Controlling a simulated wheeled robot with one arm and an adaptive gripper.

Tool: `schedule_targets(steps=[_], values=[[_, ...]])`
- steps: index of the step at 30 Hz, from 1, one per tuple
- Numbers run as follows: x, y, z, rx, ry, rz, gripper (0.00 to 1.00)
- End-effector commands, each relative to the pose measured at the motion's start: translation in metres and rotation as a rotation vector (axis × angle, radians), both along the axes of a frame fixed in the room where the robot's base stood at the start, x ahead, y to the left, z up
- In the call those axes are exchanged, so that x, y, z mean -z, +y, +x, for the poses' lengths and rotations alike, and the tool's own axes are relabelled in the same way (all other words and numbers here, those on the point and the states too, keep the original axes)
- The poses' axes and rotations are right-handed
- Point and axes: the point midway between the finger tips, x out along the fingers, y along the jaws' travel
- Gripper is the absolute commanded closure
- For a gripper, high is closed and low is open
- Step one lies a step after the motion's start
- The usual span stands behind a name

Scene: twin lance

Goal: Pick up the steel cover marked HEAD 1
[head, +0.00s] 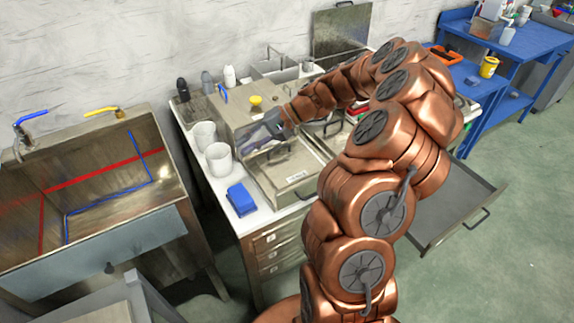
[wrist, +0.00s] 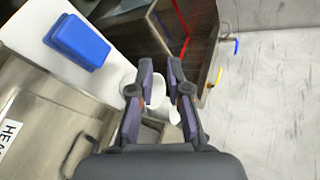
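A flat steel cover (head: 280,182) with a bar handle and a small white label lies on the counter in the head view; its label is too small to read there. In the wrist view a steel cover (wrist: 45,120) fills the left side, with a label reading "HEA", cut off by the frame edge. Its handle (wrist: 80,148) is partly hidden by my gripper's body. My gripper (wrist: 160,68) is open, with nothing between its fingers. In the head view my gripper (head: 248,145) hangs near the cover's far left edge, apart from the handle.
White cups (head: 218,160) and a blue block (head: 241,200) stand left of the cover. A steel sink basin (head: 100,190) is farther left. More steel covers lie behind my arm. An open drawer (head: 450,205) juts out at right.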

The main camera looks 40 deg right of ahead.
Motion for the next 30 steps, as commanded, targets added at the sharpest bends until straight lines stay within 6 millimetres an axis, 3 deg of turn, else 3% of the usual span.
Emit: schedule_targets(steps=[6,15,22,30], values=[[0.033,-0.072,0.015,0.188,0.008,0.078,0.84],[0.079,-0.157,0.010,0.408,0.021,0.140,0.84],[0.096,-0.181,0.004,0.472,0.029,0.154,0.84],[0.104,-0.167,0.018,0.474,0.029,0.156,0.84]])
